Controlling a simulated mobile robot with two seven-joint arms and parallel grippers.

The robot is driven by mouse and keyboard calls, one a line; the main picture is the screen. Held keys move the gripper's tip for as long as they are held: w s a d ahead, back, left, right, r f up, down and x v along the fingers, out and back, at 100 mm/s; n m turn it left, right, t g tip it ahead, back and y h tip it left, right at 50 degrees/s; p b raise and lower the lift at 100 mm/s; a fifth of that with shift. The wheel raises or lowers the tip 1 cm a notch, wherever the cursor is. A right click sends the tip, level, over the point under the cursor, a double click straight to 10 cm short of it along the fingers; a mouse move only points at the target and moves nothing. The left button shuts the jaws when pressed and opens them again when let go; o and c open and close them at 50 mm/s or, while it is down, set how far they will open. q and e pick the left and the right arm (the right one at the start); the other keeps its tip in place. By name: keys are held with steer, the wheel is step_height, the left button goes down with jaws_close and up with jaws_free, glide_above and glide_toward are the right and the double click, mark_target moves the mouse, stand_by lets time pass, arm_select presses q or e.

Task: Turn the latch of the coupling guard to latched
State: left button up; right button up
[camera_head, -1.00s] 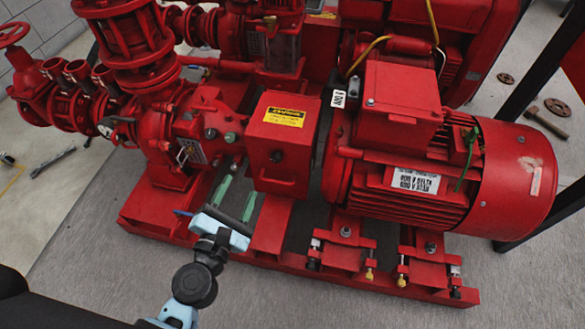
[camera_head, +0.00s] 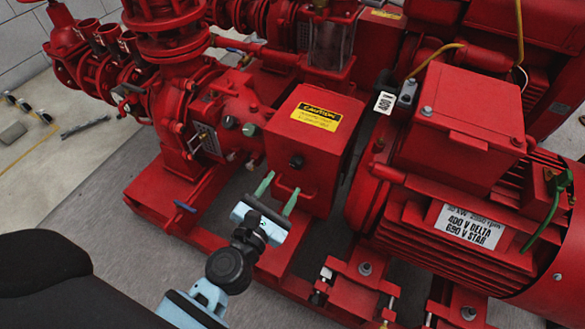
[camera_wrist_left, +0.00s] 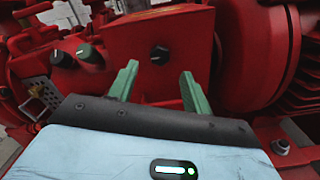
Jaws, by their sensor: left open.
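The coupling guard (camera_head: 312,140) is a red box with a yellow caution label, between the pump and the motor. A dark round knob (camera_head: 296,161) sits on its front face, likely the latch; its turn position is too small to read. The knob also shows in the left wrist view (camera_wrist_left: 160,55), above and between the fingertips. My left gripper (camera_head: 279,191) has two green fingers, spread apart and empty, just below and in front of the knob. It also shows in the left wrist view (camera_wrist_left: 158,82). My right gripper is not in view.
A red handle (camera_head: 290,193) sticks out low on the guard, close to my left fingers. The red motor (camera_head: 460,180) stands close on the right. Grey floor (camera_head: 90,200) is clear at the left.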

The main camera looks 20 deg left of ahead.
mark_target(295, 166)
arm_select(q)
steer(key=w, duration=0.5)
steer(key=shift+w+d, duration=0.1)
steer(key=shift+w, duration=0.35)
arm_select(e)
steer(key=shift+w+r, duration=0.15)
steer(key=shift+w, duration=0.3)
arm_select(q)
steer(key=c, duration=1)
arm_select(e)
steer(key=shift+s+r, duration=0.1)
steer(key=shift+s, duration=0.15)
